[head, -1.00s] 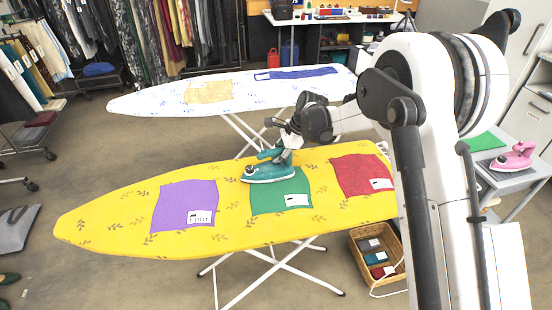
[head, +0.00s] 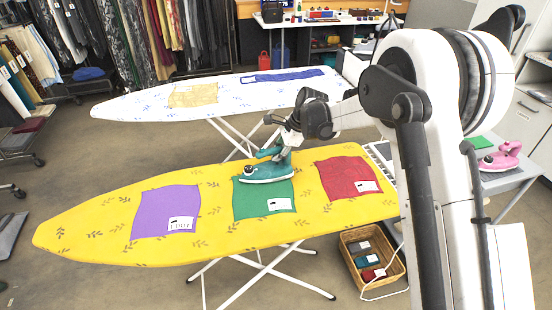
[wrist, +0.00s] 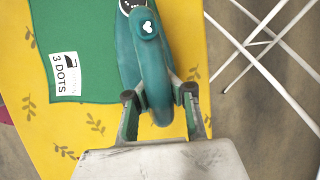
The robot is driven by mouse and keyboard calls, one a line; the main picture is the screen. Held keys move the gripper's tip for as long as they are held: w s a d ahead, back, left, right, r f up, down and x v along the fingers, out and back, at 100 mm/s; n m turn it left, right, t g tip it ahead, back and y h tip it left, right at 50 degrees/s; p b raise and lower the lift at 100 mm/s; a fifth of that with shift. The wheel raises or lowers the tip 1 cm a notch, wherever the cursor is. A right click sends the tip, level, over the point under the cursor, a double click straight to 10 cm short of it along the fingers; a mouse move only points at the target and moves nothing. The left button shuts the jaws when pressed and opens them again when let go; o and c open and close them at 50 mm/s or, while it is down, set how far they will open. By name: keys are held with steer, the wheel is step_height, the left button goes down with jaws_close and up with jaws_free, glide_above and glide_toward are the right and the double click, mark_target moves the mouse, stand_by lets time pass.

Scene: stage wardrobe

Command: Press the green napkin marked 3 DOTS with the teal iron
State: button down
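The teal iron (head: 266,174) is over the upper part of the green napkin (head: 263,203) on the yellow ironing board (head: 95,225). Its sole is hidden, so I cannot tell full contact. My gripper (head: 288,140) is shut on the iron's rear handle; in the wrist view, the fingers (wrist: 160,97) sit on both sides of the teal handle (wrist: 150,60). The wrist view shows the napkin (wrist: 85,40) with a white label (wrist: 64,73) reading 3 DOTS. The iron covers one edge of the napkin there and overhangs onto yellow cloth.
A purple napkin (head: 160,212) lies left and a red napkin (head: 345,175) right on the same board. A white board (head: 135,105) with tan and blue cloths stands behind. A wicker basket (head: 350,262) is below; a pink iron (head: 502,157) stands on a side table.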

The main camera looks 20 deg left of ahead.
step_height(320, 180, up, 6)
steer(key=shift+s+f+p, duration=0.1)
steer(key=shift+p, duration=0.25)
steer(key=shift+a+r+p, duration=0.1)
steer(key=shift+r+p, duration=0.7)
steer(key=shift+r, duration=1.4)
